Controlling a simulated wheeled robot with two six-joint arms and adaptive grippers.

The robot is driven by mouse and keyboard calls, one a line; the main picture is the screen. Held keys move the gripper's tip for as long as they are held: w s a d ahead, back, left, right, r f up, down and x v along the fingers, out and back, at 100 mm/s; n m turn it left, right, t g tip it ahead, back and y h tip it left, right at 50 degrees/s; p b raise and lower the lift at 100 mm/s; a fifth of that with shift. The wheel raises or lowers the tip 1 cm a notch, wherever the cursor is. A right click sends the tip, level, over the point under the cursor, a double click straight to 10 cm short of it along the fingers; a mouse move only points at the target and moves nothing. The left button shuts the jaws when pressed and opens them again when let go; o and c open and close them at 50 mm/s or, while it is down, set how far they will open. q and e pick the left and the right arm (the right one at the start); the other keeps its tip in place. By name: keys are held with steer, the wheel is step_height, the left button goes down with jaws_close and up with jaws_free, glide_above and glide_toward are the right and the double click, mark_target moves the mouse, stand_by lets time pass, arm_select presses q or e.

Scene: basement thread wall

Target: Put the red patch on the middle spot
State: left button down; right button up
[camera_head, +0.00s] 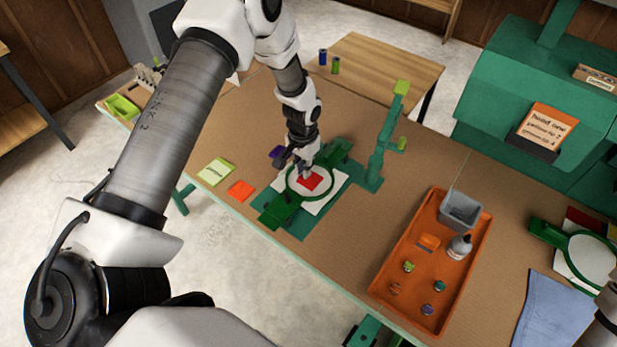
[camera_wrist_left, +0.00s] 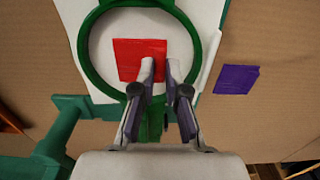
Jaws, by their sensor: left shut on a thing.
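The red patch (camera_head: 309,181) is over the white cloth (camera_head: 325,172) inside a green hoop (camera_head: 289,196). In the left wrist view the red patch (camera_wrist_left: 138,58) lies flat-looking within the hoop (camera_wrist_left: 85,55), slightly turned. My left gripper (camera_head: 304,172) reaches down over the hoop. Its fingertips (camera_wrist_left: 160,68) are close together at the patch's lower right corner, shut on it. I cannot tell whether the patch touches the cloth. No separate mark for the middle spot shows.
A purple patch (camera_head: 277,152), an orange-red patch (camera_head: 241,191) and a yellow-green card (camera_head: 216,171) lie around the hoop. A green stand (camera_head: 380,150) rises close behind. An orange tray (camera_head: 388,280) with a grey bin and bottle is to the right. A second hoop (camera_head: 548,235) lies far right.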

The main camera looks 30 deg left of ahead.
arm_select(q)
steer(key=shift+r+p, duration=1.75)
steer(key=shift+r, duration=0.65)
